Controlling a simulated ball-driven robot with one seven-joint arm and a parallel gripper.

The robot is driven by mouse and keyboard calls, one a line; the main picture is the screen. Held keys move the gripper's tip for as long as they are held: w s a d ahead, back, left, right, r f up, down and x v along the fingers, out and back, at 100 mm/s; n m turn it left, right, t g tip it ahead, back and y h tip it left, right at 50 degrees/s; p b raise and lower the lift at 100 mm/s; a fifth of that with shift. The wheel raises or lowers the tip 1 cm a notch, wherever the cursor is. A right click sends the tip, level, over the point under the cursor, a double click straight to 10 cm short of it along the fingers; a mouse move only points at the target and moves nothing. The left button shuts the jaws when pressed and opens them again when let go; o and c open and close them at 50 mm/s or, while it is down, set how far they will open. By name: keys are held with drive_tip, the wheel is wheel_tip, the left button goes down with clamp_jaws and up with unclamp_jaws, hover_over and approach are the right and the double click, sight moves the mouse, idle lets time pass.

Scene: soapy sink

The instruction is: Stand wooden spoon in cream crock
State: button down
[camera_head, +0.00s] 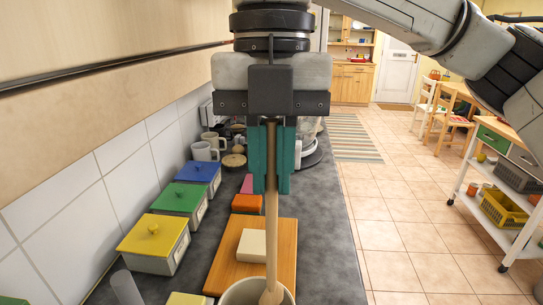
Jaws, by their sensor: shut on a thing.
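My gripper (272,185) points down over the counter, its teal fingers shut on the wooden spoon (271,225). The spoon hangs upright below the fingers. Its lower end overlaps the opening of the cream crock (232,296) at the bottom edge of the view. The head of the spoon appears inside the crock's rim. The crock's lower part is cut off by the frame, so I cannot tell whether the spoon touches its bottom.
A wooden board (225,262) with a pale block (252,246) lies behind the crock. Yellow (153,240), green (180,203) and blue (201,176) lidded boxes line the tiled wall. Mugs (203,150) stand farther back. The dark counter (325,235) is clear on the right.

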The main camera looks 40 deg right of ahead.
sight(272, 240)
drive_tip(key=shift+f+b, duration=3.4)
drive_tip(key=shift+f, duration=1.35)
drive_tip(key=shift+f+b, duration=0.35)
drive_tip(key=shift+b, duration=0.15)
drive_tip(key=shift+f+b, duration=1.1)
drive_tip(key=shift+f, duration=0.3)
unclamp_jaws()
drive_tip(key=shift+r, duration=0.1)
drive_tip(key=shift+w+d+r+p, duration=0.15)
drive_tip(key=shift+r+p, duration=0.25)
drive_tip(key=shift+r, duration=0.1)
drive_tip(key=shift+w+d+r+p, duration=0.1)
drive_tip(key=shift+r+p, duration=0.25)
drive_tip(key=shift+r, duration=0.1)
